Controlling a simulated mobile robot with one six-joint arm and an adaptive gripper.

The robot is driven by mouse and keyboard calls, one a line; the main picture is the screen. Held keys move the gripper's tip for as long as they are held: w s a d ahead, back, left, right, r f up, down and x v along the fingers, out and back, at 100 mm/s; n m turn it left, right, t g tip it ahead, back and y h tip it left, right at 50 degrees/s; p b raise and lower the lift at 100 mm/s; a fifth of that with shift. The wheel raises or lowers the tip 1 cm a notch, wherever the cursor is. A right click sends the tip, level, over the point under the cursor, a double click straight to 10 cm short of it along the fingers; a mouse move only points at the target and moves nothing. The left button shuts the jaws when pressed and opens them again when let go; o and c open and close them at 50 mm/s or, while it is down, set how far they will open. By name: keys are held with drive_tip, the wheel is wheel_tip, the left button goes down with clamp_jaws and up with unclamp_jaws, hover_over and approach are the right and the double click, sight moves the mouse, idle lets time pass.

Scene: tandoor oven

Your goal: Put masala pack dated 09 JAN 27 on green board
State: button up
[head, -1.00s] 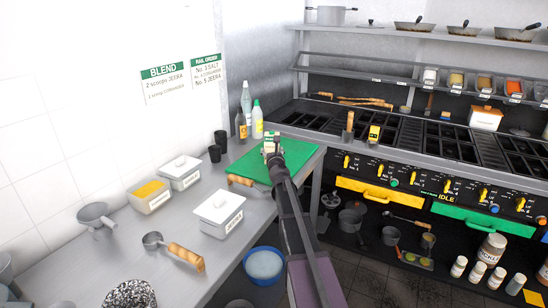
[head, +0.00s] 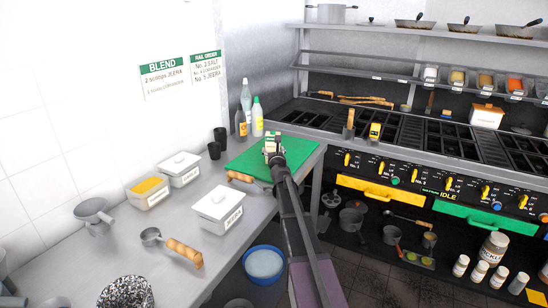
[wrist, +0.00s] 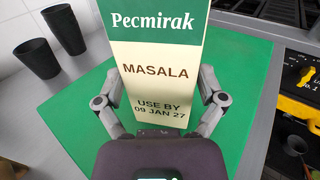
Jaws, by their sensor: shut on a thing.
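The masala pack (wrist: 155,70) is a cream box with a green top band reading "Pecmirak", "MASALA" and "USE BY 09 JAN 27". My gripper (wrist: 160,108) is shut on it, one finger on each side, and the pack looks upright. In the head view the pack (head: 271,141) and my gripper (head: 273,156) are small, over the green board (head: 247,157). The green board fills much of the wrist view (wrist: 75,118) below and around the pack.
Two black cups (head: 220,137) stand left of the board, with bottles (head: 257,118) behind. The stove (head: 440,140) is at the right. A wooden handle (head: 240,177) lies at the board's front-left edge.

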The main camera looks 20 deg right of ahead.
drive_tip(key=shift+f+b, duration=0.35)
drive_tip(key=shift+f, duration=0.25)
drive_tip(key=shift+f, duration=0.1)
drive_tip(key=o, duration=1)
drive_tip(key=shift+r, duration=0.25)
drive_tip(key=v, duration=1.2)
drive_tip(key=shift+f, duration=0.1)
